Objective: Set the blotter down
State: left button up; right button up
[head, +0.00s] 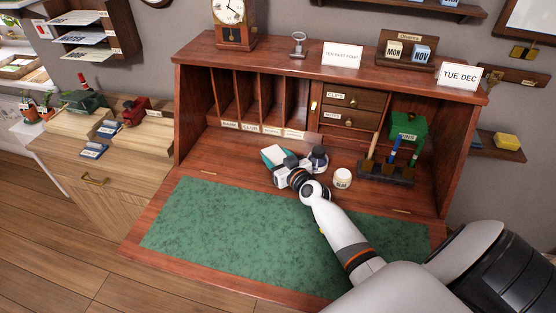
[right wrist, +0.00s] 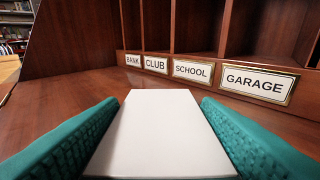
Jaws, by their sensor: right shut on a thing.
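The thing in my right gripper looks like the blotter (right wrist: 160,135), a pale block with a flat white top. My right gripper (head: 275,158) has its teal textured fingers on either side of it, shut on it. It is over the wooden desk floor, in front of the labelled pigeonholes. I cannot tell whether its underside touches the wood. In the right wrist view it points toward the CLUB and SCHOOL labels. My left gripper is not in view.
A dark ink bottle (head: 318,160) stands right beside my gripper. A white labelled jar (head: 342,178) and a pen stand (head: 386,174) are further right. The pigeonholes (head: 262,110) rise behind. The green writing surface (head: 230,230) in front is clear except for my arm.

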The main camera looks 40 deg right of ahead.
jog(key=shift+f+b, duration=0.15)
jog(key=shift+b, duration=0.15)
jog(key=o, duration=1)
jog(key=shift+r+p, duration=0.35)
jog(key=shift+p, duration=0.05)
jog(key=s, duration=0.4)
jog(key=s+r, duration=0.1)
jog(key=s, duration=0.3)
jog(key=s+a, duration=0.1)
jog(key=s, duration=0.2)
jog(key=shift+s+r+p, duration=0.3)
jog(key=shift+s, duration=0.1)
